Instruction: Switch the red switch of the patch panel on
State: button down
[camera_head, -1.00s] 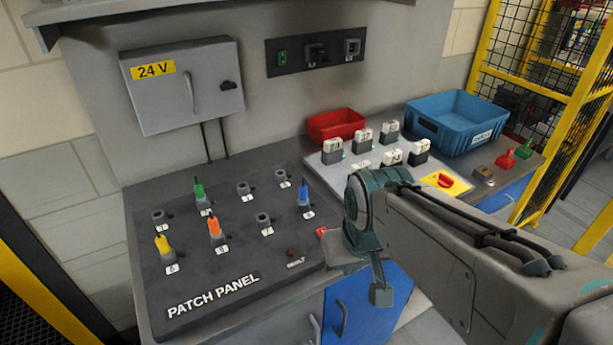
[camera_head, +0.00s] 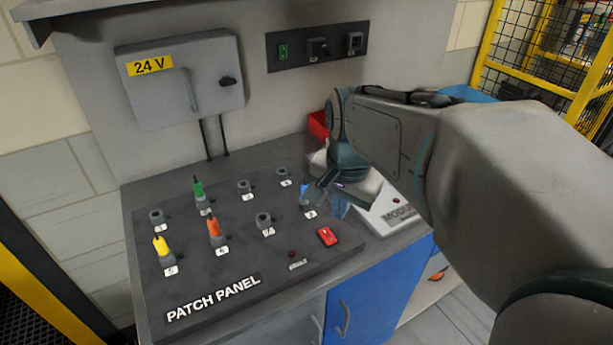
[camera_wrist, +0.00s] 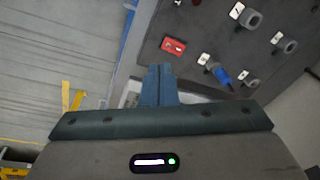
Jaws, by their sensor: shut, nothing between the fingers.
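The dark patch panel (camera_head: 240,262) lies on the bench. Its red switch (camera_head: 327,236) is near the front right corner and fully visible; it also shows in the wrist view (camera_wrist: 173,46). I cannot tell which way its rocker is tipped. My gripper (camera_head: 338,208) is over the panel's right edge, behind and a little right of the switch. Its blue-grey fingers (camera_wrist: 158,78) are shut and empty, and appear apart from the switch. The blue plug (camera_head: 305,194) stands left of the fingers; the wrist view shows it too (camera_wrist: 221,77).
Green (camera_head: 198,190), orange (camera_head: 214,228) and yellow (camera_head: 161,246) plugs stand in other sockets. A small dark-red round button (camera_head: 292,253) is left of the switch. A pale module board (camera_head: 395,212) lies to the right, partly behind my arm. The 24 V box (camera_head: 180,85) hangs behind.

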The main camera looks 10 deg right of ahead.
aim_at(327, 231)
jog(key=w+m, duration=0.1)
jog(key=m, duration=0.1)
jog(key=w+r+m, duration=0.1)
jog(key=w+m, duration=0.1)
jog(key=w+r+m, duration=0.1)
jog(key=w, duration=0.1)
jog(key=shift+w+d+m+g, duration=0.15)
jog(key=shift+d+m+g, duration=0.15)
jog(key=shift+m, duration=0.1)
jog(key=shift+f, duration=0.1)
jog(key=f, duration=0.4)
jog(key=w+f, duration=0.1)
jog(key=f, duration=0.9)
jog(key=shift+w+a, duration=0.3)
